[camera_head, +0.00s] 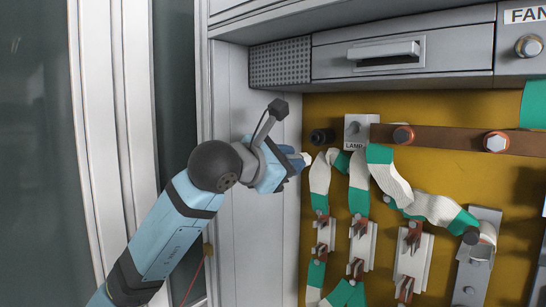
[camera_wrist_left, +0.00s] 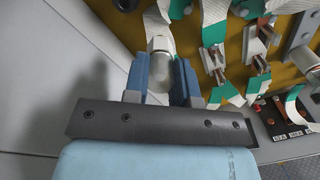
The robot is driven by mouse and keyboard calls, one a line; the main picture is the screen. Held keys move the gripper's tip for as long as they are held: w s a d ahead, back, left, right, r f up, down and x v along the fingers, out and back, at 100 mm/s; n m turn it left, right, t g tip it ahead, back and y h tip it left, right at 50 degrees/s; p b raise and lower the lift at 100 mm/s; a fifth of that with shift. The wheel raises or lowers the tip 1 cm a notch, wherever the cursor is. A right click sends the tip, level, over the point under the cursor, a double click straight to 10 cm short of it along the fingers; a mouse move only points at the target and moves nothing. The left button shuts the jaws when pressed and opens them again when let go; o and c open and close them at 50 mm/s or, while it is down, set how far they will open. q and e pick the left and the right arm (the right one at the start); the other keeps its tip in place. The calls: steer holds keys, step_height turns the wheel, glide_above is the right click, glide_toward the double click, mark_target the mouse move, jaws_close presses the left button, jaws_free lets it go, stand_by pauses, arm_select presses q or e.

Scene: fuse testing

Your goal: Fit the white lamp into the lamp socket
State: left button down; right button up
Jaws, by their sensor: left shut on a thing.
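My left gripper (camera_head: 296,160) comes in from the left with blue fingers and is shut on the white lamp (camera_head: 306,158). Only a small white end of the lamp shows past the fingertips in the head view. In the left wrist view the whitish lamp (camera_wrist_left: 168,76) lies between the two blue fingers of the left gripper (camera_wrist_left: 160,78). The dark, round lamp socket (camera_head: 320,137) sticks out of the yellow board beside the LAMP label. The lamp is apart from the socket, a little below and left of it in the head view. My right gripper is not in view.
White and green straps (camera_head: 318,178) hang close to the right of the gripper, running to metal clips (camera_head: 361,247) on the yellow board (camera_head: 450,170). A brown bar (camera_head: 450,138) with bolts crosses the board. A grey cabinet wall (camera_head: 240,250) stands behind my left arm.

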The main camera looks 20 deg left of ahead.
arm_select(q)
steer(key=shift+n+t+y, duration=0.4)
steer(key=shift+t, duration=0.3)
steer(key=a+r, duration=0.3)
steer(key=shift+s+r, duration=0.15)
steer(key=shift+s, duration=0.25)
steer(key=shift+b+x, duration=0.8)
steer(key=shift+x, duration=2.1)
steer(key=shift+w+d, duration=0.1)
steer(key=shift+w, duration=0.15)
steer(key=shift+w+d, duration=0.1)
steer(key=shift+w, duration=0.2)
